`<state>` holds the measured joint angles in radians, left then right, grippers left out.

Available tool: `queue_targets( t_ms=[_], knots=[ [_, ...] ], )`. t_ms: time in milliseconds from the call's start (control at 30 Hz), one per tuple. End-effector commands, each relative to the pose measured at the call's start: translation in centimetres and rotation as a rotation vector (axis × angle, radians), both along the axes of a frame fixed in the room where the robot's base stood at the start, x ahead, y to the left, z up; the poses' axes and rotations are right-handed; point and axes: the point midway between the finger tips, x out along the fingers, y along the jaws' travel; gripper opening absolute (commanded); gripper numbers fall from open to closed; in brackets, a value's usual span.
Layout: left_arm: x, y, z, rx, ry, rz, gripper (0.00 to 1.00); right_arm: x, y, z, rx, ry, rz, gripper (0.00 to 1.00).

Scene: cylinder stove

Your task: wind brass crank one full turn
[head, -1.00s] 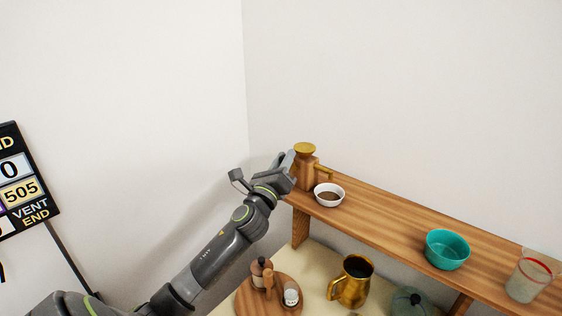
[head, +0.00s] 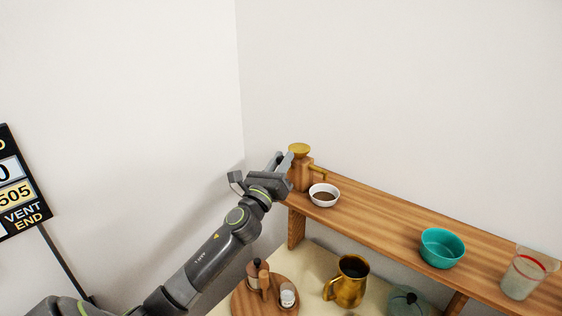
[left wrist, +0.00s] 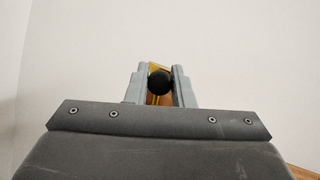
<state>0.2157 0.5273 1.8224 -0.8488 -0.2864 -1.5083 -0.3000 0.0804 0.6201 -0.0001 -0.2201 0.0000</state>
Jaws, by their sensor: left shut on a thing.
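A wooden mill (head: 300,176) with a brass top (head: 299,149) stands at the left end of the wooden shelf. A short brass arm (head: 318,174) sticks out from its right side. My left gripper (head: 281,162) is at the mill's left side. In the left wrist view a round black knob (left wrist: 160,80) sits between the two fingers, with brass (left wrist: 153,98) behind it. The gripper is shut on this knob, which I take for the crank's. In the head view the fingers hide the knob. My right gripper is not in view.
On the shelf (head: 383,218) are a white bowl of dark grounds (head: 324,195), a teal bowl (head: 441,248) and a glass beaker (head: 522,275). Below are a brass jug (head: 348,281) and a round wooden board (head: 250,302) with small items. Walls stand close behind.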

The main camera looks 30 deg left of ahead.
Motion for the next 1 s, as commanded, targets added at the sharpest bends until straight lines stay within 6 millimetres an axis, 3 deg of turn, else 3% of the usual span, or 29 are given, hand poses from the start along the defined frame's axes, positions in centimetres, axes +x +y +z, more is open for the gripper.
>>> queue_targets(
  t_ms=[33, 167, 567, 767, 1000],
  knots=[
    [0.0, 0.0, -0.2, -0.002, 0.002, 0.000, 0.25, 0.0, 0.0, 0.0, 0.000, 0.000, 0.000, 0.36],
    [0.0, 0.0, -0.1, -0.002, 0.002, 0.000, 0.42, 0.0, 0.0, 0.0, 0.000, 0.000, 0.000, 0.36],
    [-0.7, -0.1, -0.5, -0.001, 0.001, -0.001, 0.43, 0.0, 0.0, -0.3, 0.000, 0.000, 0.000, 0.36],
    [-3.9, -0.4, -2.0, -0.001, 0.003, -0.001, 0.43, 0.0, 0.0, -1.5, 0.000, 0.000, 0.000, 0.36],
    [-9.1, -1.0, -4.1, 0.000, 0.004, -0.001, 0.43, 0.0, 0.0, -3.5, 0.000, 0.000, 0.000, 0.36]
  ],
)
